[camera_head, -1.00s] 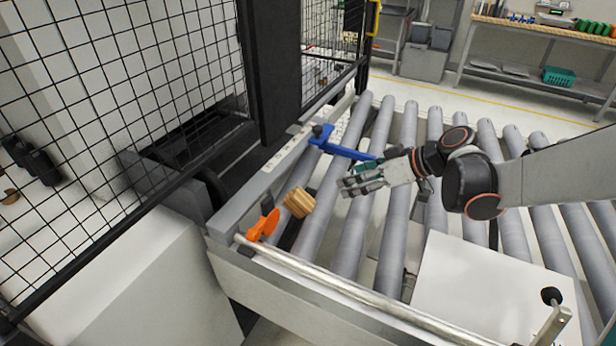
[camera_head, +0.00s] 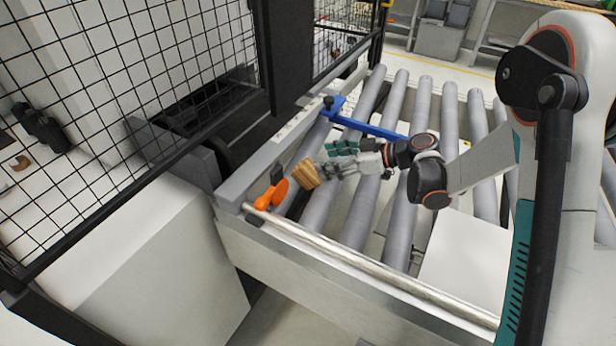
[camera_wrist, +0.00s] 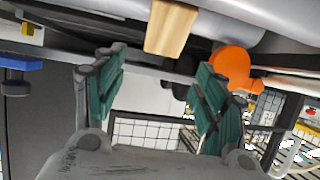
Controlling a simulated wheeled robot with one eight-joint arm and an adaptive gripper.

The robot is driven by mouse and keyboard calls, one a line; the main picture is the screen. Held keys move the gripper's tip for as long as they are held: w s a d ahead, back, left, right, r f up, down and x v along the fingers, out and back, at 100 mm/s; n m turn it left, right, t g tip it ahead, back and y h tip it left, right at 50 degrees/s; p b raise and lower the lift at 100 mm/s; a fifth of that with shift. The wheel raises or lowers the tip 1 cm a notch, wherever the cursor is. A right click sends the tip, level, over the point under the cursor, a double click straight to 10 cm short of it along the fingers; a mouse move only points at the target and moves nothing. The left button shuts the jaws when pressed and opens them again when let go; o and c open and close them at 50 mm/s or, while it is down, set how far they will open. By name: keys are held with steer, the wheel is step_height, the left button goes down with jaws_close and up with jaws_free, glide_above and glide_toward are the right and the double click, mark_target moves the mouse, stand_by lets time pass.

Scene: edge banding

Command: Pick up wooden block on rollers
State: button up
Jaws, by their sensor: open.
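The wooden block (camera_head: 306,174) rests on the grey rollers near the left rail of the conveyor, tilted in the picture. My gripper (camera_head: 327,159) is open and empty, just to the right of the block in the head view. In the wrist view the block (camera_wrist: 171,27) is at the top centre, beyond the gap between the green-padded fingers of my gripper (camera_wrist: 160,75). The fingers do not appear to touch it.
An orange part (camera_head: 272,195) stands on the rail close beside the block. A blue bar (camera_head: 362,124) crosses above the rollers behind my gripper. A black mesh fence (camera_head: 130,85) rises on the left. A white panel (camera_head: 465,262) lies at the right front.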

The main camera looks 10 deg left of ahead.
mark_target(307, 163)
steer(key=x, duration=0.2)
steer(key=shift+a+f, duration=0.2)
steer(key=shift+a, duration=0.05)
steer(key=b+x, duration=0.1)
steer(key=x, duration=0.1)
steer(key=b+x, duration=0.1)
steer(key=x, duration=0.1)
steer(key=shift+a+f, duration=0.1)
steer(key=shift+f, duration=0.35)
steer(key=shift+a, duration=0.35)
steer(key=c, duration=1.2)
